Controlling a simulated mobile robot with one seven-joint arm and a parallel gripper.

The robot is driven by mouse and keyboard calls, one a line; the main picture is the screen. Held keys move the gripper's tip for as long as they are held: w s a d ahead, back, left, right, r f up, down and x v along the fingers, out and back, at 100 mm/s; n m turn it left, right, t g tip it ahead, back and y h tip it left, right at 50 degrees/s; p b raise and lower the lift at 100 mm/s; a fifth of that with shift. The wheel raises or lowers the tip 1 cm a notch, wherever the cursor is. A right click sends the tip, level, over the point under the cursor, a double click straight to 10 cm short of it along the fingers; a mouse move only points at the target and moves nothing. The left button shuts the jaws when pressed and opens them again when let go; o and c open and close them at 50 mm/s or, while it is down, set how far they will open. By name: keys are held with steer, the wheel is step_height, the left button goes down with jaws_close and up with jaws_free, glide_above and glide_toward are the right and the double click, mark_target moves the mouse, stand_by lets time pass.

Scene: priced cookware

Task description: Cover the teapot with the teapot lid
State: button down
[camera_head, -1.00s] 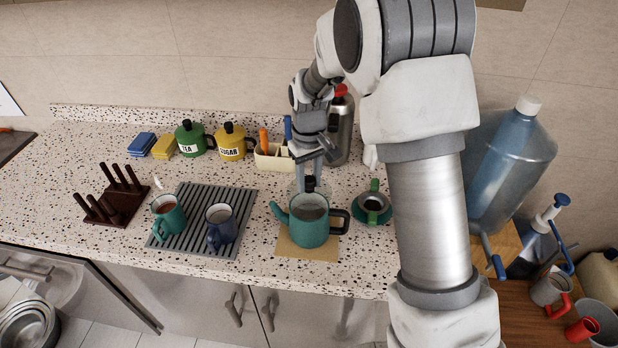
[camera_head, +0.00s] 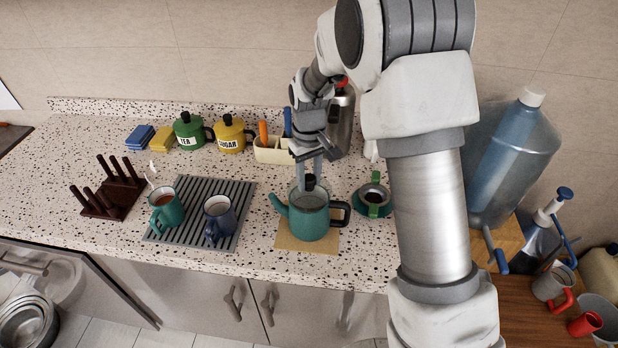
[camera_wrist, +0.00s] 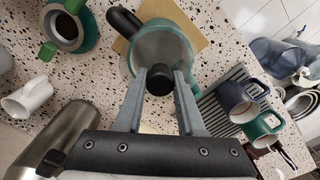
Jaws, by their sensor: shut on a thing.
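The teal teapot (camera_head: 310,224) stands upright on a tan mat (camera_head: 290,245), its spout to the left and black handle to the right. It also shows in the wrist view (camera_wrist: 187,38). My gripper (camera_head: 309,176) points down above the teapot and is shut on the black knob of the teapot lid (camera_wrist: 160,80). The lid looks like clear glass with a thin rim and lies over the teapot's opening in the head view. I cannot tell whether its rim touches the teapot or hovers just above.
A green cup on a saucer (camera_head: 373,200) stands close right of the teapot. Two mugs, teal (camera_head: 167,211) and blue (camera_head: 219,216), stand on a grey drying mat (camera_head: 190,238) to the left. A utensil holder (camera_head: 268,152) and a steel flask (camera_head: 342,122) are behind.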

stand_by(0.3)
steer(key=shift+f+b, duration=0.75)
steer(key=shift+f, duration=0.25)
steer(key=shift+f, duration=0.2)
stand_by(0.8)
steer(key=shift+f+b, duration=0.2)
steer(key=shift+b, duration=0.15)
jaws_free()
stand_by(0.4)
steer(key=shift+r, duration=0.15)
